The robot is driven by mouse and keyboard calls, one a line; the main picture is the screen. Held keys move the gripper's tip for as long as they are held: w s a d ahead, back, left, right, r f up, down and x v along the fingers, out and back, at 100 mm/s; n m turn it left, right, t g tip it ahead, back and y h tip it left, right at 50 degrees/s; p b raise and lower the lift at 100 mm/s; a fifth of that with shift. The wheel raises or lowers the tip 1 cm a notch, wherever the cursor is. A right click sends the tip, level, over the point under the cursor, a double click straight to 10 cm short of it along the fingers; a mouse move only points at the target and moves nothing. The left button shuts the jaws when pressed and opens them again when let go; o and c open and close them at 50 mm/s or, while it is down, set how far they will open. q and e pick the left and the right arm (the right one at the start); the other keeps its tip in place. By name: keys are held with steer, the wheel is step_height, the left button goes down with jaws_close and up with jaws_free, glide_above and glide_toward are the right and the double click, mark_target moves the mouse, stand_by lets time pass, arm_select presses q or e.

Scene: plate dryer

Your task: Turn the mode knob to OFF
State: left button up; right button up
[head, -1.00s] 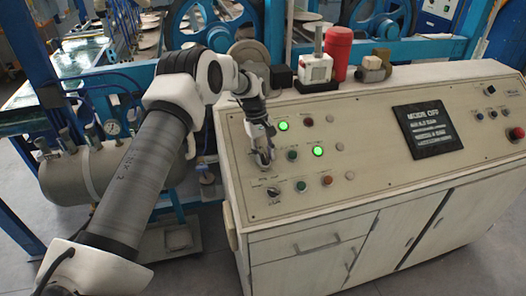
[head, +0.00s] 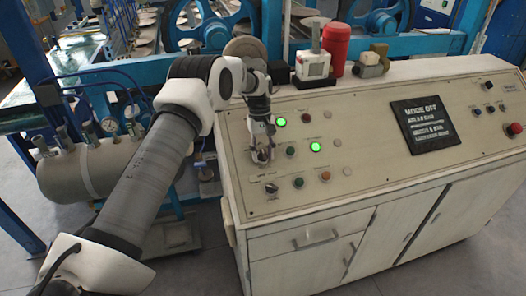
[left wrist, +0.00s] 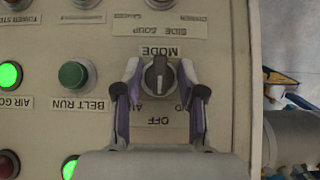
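The mode knob (left wrist: 158,75) is a dark round knob with a pale line across it, about upright in the left wrist view. The upside-down MODE label is above it there, and the OFF label (left wrist: 158,121) below it. My left gripper (left wrist: 159,80) has one finger on each side of the knob, with small gaps visible, so it looks open around it. In the head view my left gripper (head: 262,152) reaches down to the panel and hides the knob. The display (head: 424,125) reads MODE OFF. My right gripper is not in view.
The sloped control panel (head: 360,160) carries a green button (left wrist: 73,74), lit green lamps (head: 315,147) and another switch (head: 271,188) close to my gripper. A red cylinder (head: 336,47) and a small white device (head: 313,65) stand on the ledge behind.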

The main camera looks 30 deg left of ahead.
arm_select(q)
steer(key=v, duration=1.2)
